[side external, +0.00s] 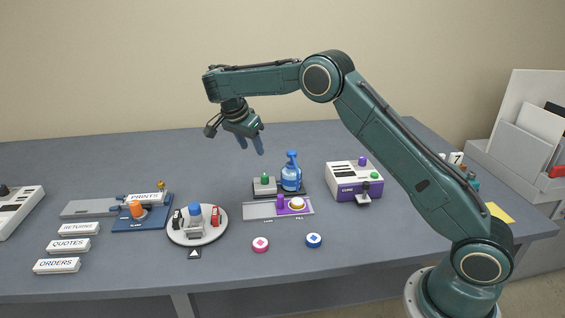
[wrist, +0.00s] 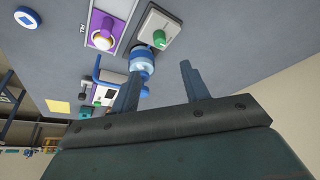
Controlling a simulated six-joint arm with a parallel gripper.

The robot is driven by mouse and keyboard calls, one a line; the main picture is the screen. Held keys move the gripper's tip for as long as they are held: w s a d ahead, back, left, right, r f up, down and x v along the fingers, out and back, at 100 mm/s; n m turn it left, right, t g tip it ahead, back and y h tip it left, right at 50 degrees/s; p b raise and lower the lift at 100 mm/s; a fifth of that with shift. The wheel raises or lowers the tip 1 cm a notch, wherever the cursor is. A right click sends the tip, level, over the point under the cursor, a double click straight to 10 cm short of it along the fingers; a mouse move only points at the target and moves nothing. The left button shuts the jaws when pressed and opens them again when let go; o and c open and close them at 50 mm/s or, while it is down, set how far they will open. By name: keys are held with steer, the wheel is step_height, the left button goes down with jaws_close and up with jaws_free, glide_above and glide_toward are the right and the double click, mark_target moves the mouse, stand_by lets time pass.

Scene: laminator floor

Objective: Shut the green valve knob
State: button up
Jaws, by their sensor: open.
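A green knob (side external: 265,179) sits on a small grey block beside the blue pump bottle (side external: 291,175). The knob also shows in the wrist view (wrist: 159,37), with a white line mark on the block near it. A second green knob or button (side external: 374,175) is on the white and purple CURE box (side external: 343,187). Which of them is the valve is not labelled legibly. My gripper (side external: 250,147) hangs above and behind the grey block, clear of everything. In the wrist view its two fingers (wrist: 160,75) are spread apart with nothing between them.
In front of the block is a purple and grey FILL panel (side external: 262,210) with a yellow knob (side external: 296,203). Pink (side external: 260,244) and blue (side external: 313,240) discs lie in front. The table behind the block is clear.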

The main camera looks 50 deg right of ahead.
mark_target(264, 175)
steer(key=x, duration=1.3)
steer(key=shift+f, duration=0.1)
steer(key=c, duration=1)
